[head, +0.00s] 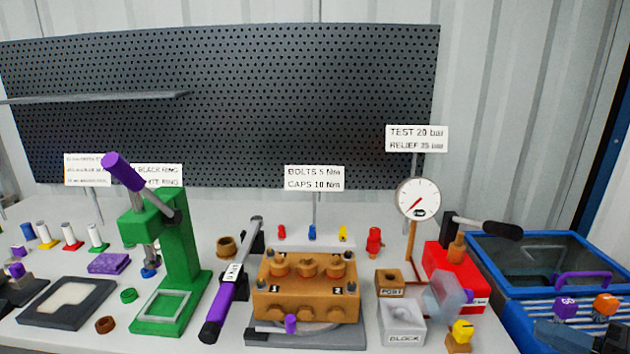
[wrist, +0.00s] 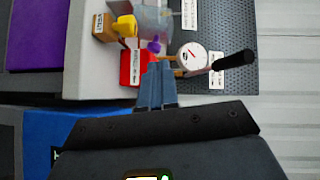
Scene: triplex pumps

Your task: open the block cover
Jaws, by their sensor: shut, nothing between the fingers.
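The white box labelled BLOCK (head: 404,327) stands on the bench front, right of the brown pump block. A translucent cover (head: 446,297) stands tilted up at its right side, apart from lying flat over the box. The cover also shows at the top of the wrist view (wrist: 152,18). A small purple knob (wrist: 154,45) shows beside it. My gripper (head: 540,328) is at the lower right of the head view, to the right of the cover and apart from it. In the wrist view its blue-grey fingers (wrist: 157,66) are together and empty, pointing toward the purple knob.
A red tester (head: 452,266) with a black handle and a gauge (head: 418,199) stands behind the cover. A yellow knob (head: 462,331) on a brown base is in front. A blue bin (head: 560,265) is at the right. The brown pump block (head: 306,287) is at the left.

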